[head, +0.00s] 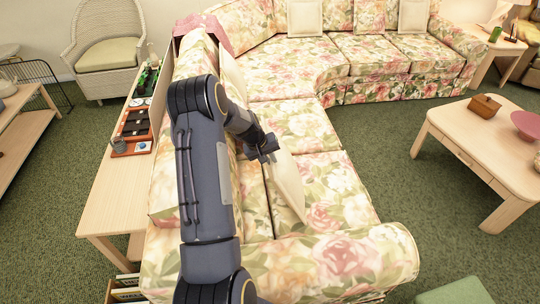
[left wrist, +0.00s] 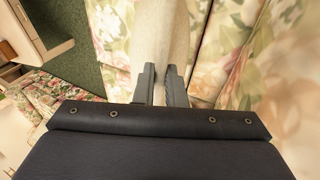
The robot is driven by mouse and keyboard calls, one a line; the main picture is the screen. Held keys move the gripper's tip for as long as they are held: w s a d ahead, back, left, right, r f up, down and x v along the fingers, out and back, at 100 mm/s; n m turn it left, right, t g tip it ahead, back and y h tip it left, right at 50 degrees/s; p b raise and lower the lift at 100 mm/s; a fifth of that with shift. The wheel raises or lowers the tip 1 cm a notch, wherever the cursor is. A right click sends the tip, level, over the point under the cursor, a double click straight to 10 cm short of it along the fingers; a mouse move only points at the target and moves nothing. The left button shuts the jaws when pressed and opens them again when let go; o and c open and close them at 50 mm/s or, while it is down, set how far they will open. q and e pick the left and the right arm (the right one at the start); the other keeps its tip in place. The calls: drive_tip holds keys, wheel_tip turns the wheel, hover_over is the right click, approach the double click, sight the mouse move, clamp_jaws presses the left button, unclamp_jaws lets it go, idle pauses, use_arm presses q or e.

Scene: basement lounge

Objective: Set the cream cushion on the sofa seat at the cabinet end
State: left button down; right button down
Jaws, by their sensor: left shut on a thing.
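The cream cushion (head: 288,182) is held on edge, tilted, over the near seat of the floral sofa (head: 340,180). My left gripper (head: 264,150) is shut on its upper edge. In the left wrist view the fingers (left wrist: 161,84) pinch the cushion (left wrist: 150,35), with floral fabric (left wrist: 225,50) to its right. The cushion's lower corner is close to the seat; I cannot tell whether it touches. My left arm hides part of the sofa back. My right gripper is not in view. No cabinet is clearly identifiable.
A long wooden table (head: 112,205) with trays runs behind the sofa back. Another cream cushion (head: 233,75) leans there, and two more (head: 305,18) (head: 413,15) sit on the far section. A coffee table (head: 475,145) stands right. The near sofa arm (head: 345,262) is bare.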

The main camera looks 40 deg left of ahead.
use_arm(q)
drive_tip(key=shift+f, duration=0.3)
drive_tip(key=c, duration=1.4)
unclamp_jaws()
